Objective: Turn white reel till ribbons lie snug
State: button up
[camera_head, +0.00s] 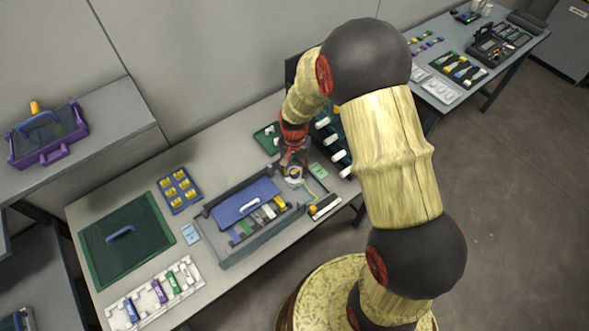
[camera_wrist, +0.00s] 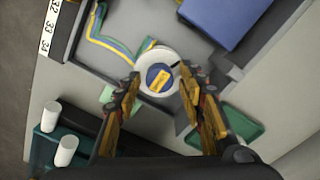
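The white reel (camera_wrist: 171,57) has a blue centre with a yellow tab and sits in a corner of a grey tray (camera_wrist: 117,68). Yellow and blue ribbons (camera_wrist: 108,42) run from the reel along the tray floor with a loose bend. In the head view the reel (camera_head: 294,174) shows just below my gripper. My gripper (camera_wrist: 168,84) is open, one finger on each side of the reel's near edge. I cannot tell whether the fingertips touch the rim. No object is held between them.
A blue lid (camera_wrist: 228,18) lies over part of the tray. A teal rack with white cylinders (camera_wrist: 66,150) stands close to my gripper. A green tray (camera_wrist: 243,128) lies on the other side.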

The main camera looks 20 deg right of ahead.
aim_at(295, 172)
jog(key=shift+o, duration=0.2)
notch_tip(295, 172, up, 12)
dwell(0.6)
dwell(0.5)
jog(key=s+r+n+t, duration=0.5)
jog(key=s+r+n, duration=0.2)
jog(key=s+r, duration=1.5)
jog(key=shift+r+t, duration=0.3)
jog(key=shift+r, duration=0.1)
